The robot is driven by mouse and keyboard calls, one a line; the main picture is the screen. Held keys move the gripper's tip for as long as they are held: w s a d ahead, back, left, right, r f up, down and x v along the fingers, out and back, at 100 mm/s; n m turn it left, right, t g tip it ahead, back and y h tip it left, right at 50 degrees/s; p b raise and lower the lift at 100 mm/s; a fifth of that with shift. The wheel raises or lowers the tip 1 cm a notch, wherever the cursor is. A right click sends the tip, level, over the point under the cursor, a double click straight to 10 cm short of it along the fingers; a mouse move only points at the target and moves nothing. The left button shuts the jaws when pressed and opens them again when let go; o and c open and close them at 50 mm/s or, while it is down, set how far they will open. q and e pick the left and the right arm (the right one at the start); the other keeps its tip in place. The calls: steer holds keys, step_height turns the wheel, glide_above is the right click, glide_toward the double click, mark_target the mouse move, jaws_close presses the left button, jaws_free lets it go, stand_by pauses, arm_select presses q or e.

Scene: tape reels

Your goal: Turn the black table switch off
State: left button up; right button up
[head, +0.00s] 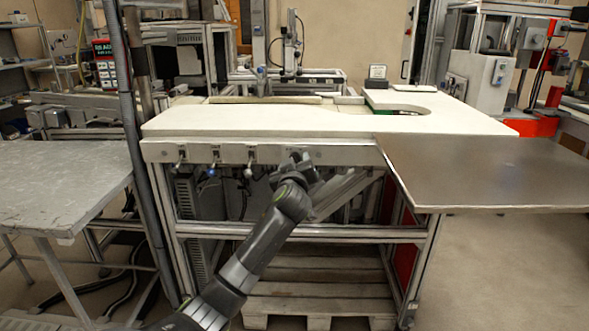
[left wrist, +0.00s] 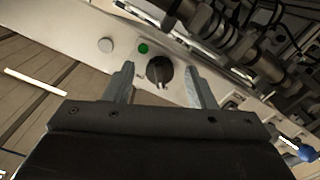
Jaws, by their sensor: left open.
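The black table switch (left wrist: 159,70) is a round knob on the white front panel of the table. In the left wrist view it shows between the two fingers of my left gripper (left wrist: 157,78), which is open. The knob has a light marking near its lower edge. I cannot tell whether the fingers reach around it or stop short of the panel. In the head view my left gripper (head: 303,162) is at the front panel, and it largely hides the switch. My right gripper is not in view.
A green round light or button (left wrist: 144,48) and a pale round cap (left wrist: 105,45) sit beside the knob. Several small levers (head: 250,158) line the panel to the left. A metal plate (head: 490,170) juts out at right, and a grey table (head: 60,185) stands at left.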

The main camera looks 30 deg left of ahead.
arm_select(q)
steer(key=p+v, duration=0.1)
steer(key=v, duration=1.6)
steer(key=shift+d, duration=0.2)
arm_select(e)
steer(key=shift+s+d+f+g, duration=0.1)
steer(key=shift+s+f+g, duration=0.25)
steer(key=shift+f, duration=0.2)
arm_select(q)
steer(key=shift+s+f, duration=0.1)
